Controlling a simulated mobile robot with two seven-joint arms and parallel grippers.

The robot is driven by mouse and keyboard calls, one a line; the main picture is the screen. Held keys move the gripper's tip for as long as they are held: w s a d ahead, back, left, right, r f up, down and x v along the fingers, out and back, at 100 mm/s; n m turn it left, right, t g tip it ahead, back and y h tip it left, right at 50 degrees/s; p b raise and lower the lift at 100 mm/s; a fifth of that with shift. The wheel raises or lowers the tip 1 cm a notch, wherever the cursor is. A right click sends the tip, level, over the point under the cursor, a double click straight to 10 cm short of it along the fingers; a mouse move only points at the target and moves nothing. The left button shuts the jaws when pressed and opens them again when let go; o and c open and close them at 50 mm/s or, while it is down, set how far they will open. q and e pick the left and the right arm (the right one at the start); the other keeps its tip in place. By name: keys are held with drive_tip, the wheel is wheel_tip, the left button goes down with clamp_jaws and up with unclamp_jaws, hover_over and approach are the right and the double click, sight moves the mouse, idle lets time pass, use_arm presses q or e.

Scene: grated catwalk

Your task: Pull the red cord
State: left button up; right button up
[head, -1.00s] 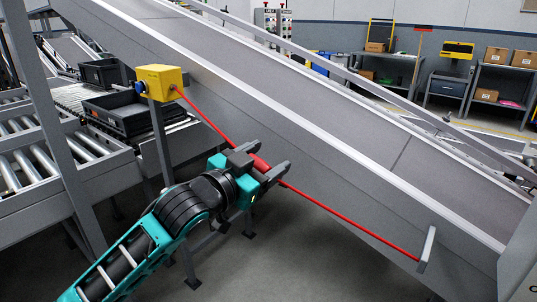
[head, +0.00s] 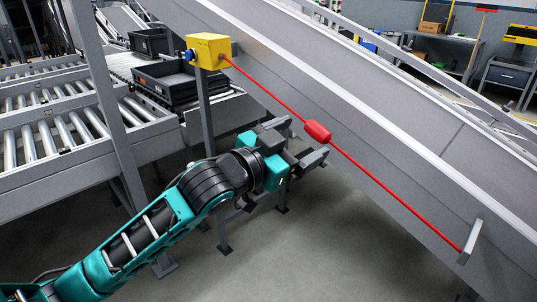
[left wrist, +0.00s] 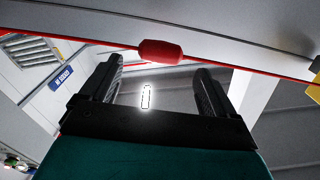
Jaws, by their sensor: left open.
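The red cord (head: 375,179) runs taut from the yellow switch box (head: 210,51) down to a grey bracket (head: 471,241) on the side of the conveyor. A thicker red grip (head: 317,131) sits partway along it. My left gripper (head: 303,140) is open and empty, just below and left of the grip. In the left wrist view the red grip (left wrist: 161,50) lies just beyond the open fingertips (left wrist: 158,68), centred between them and apart from them. My right gripper is in neither view.
The sloping grey conveyor (head: 400,110) stands behind the cord. Roller conveyors (head: 50,130) with black bins (head: 175,82) are at left. A grey post (head: 98,90) stands left of the box. Bare floor (head: 330,240) lies below the gripper.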

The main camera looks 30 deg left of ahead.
use_arm(q)
drive_tip(key=v, duration=0.9)
drive_tip(key=shift+s, duration=0.25)
